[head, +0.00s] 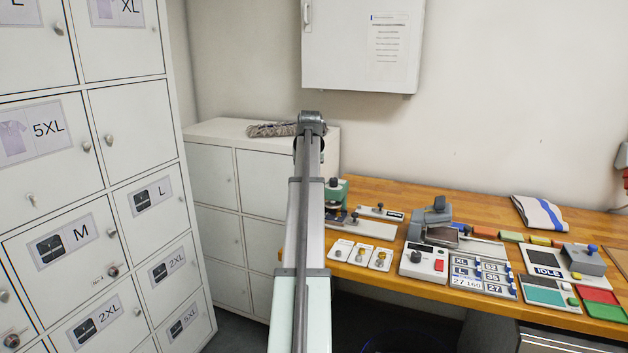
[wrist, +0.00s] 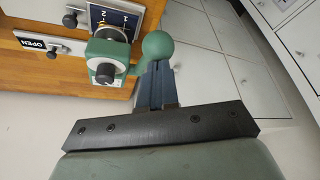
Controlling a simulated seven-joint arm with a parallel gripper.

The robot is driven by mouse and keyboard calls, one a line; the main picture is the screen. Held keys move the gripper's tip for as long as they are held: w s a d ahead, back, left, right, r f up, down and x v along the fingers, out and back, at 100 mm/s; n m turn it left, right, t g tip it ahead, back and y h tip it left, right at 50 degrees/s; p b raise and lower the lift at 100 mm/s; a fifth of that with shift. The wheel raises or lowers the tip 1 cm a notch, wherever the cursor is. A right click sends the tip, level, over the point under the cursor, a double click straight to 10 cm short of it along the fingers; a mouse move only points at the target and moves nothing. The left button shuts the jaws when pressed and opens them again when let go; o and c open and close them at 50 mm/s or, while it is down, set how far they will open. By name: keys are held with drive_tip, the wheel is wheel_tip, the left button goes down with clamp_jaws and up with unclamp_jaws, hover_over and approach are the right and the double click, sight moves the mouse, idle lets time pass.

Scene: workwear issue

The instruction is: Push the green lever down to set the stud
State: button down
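The green lever with a round ball knob (wrist: 157,46) shows in the wrist view, joined to a green stud press (wrist: 105,62) with a black dial. My gripper (wrist: 158,68) has its two dark fingers close together, with their tips right at the lower side of the knob; the knob covers the very ends. I cannot tell whether they touch it. Nothing shows between the fingers. In the head view the green press (head: 337,192) stands at the left end of the wooden bench, partly behind my arm. The lever and my gripper are hidden there.
The wooden bench (head: 480,204) holds a grey device with a red button (head: 424,262), size plates (head: 482,276), a box reading IDLE (head: 582,260) and a folded cloth (head: 540,213). White lockers (head: 90,180) stand on the left. A wall cabinet (head: 340,45) hangs above.

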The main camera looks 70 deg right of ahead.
drive_tip(key=shift+a+f, duration=0.2)
drive_tip(key=shift+f, duration=0.55)
drive_tip(key=shift+a+f, duration=0.15)
drive_tip(key=shift+f, duration=0.65)
drive_tip(key=shift+a+f, duration=0.2)
drive_tip(key=shift+f, duration=0.55)
idle(0.5)
idle(0.5)
wheel_tip(320, 180, up, 13)
idle(1.8)
idle(0.5)
